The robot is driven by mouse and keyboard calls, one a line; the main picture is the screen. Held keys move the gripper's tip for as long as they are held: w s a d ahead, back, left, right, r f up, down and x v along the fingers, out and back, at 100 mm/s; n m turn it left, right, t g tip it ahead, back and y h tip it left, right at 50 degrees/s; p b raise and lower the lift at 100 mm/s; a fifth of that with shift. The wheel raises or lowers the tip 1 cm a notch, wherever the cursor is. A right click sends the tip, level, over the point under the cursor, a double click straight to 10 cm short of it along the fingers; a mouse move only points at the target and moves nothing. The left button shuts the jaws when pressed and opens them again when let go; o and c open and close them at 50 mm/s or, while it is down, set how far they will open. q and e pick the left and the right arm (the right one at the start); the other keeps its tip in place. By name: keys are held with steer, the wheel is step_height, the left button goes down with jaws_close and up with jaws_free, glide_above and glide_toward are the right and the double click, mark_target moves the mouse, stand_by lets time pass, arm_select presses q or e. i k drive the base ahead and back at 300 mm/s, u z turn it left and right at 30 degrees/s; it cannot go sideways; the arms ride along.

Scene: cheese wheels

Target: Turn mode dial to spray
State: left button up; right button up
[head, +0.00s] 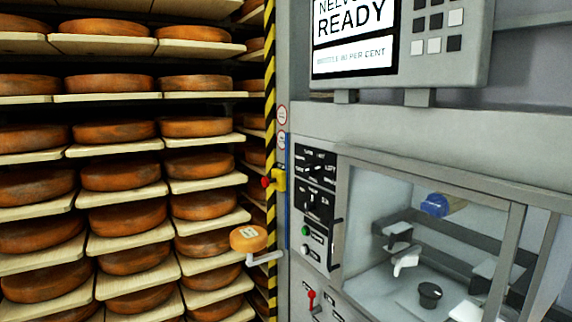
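A tall black control panel (315,170) is on the grey machine front, right of the striped post. Its upper part has small white labels and marks, too small to read. A dark knob or switch (313,201) sits in its middle part, perhaps the mode dial. I cannot tell which setting it points to. A green button (305,231) and more labels are lower on the panel. Neither of my grippers is recognisable in the head view.
Shelves of orange cheese wheels (120,175) fill the left. A yellow-black post (270,90) carries a red button (265,182). A screen reading "READY" (352,40) is above. A windowed chamber (345,215) is at right; a red lever (311,297) is below the panel.

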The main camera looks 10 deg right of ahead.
mark_target(310, 169)
steer(key=z, duration=0.4)
steer(key=i, duration=1.3)
steer(key=z, duration=0.65)
